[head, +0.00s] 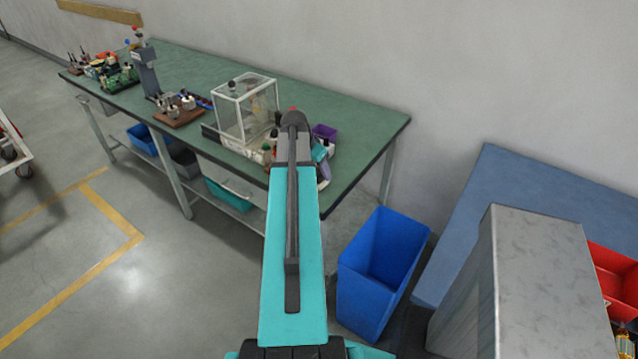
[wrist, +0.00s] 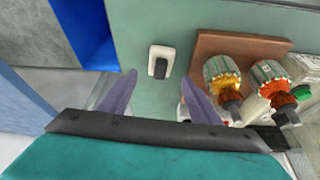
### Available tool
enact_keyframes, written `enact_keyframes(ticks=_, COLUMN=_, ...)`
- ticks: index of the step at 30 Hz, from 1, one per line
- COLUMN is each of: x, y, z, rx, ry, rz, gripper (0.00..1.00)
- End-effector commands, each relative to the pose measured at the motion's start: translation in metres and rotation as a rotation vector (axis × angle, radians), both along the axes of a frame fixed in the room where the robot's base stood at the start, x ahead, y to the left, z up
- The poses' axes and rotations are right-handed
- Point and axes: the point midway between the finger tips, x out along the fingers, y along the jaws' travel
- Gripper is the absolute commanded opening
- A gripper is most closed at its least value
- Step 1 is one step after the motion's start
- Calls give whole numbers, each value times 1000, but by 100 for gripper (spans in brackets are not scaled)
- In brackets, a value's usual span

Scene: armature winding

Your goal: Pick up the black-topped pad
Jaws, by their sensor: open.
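The black-topped pad (wrist: 160,62) shows in the wrist view as a small white block with a dark top. It lies on the green table (wrist: 140,25), near the middle of the picture. My gripper (wrist: 158,84) is open and empty, with its two purple-grey fingers pointing toward the table. The pad lies beyond the fingertips, roughly between their lines, with no visible contact. In the head view my turquoise arm reaches over the right end of the green table (head: 375,130), and I cannot make out the pad there.
A brown wooden board (wrist: 209,47) with armatures (wrist: 221,74) stands close to the right of the pad. A blue bin (head: 383,262) stands on the floor by the table's right end. A clear-walled case (head: 245,108) stands left of my arm.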

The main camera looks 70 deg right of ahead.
Motion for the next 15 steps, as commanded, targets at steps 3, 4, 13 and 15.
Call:
enact_keyframes(ticks=3, x=-1, y=-3, z=-5, rx=2, ry=1, rz=-1, gripper=57)
enact_keyframes(ticks=4, x=-1, y=-4, z=-7, rx=2, ry=1, rz=-1, gripper=57)
enact_keyframes(ticks=13, x=-4, y=-13, z=-31, rx=2, ry=1, rz=-1, gripper=57)
enact_keyframes(ticks=15, x=-5, y=-15, z=-36, rx=2, ry=1, rz=-1, gripper=57)
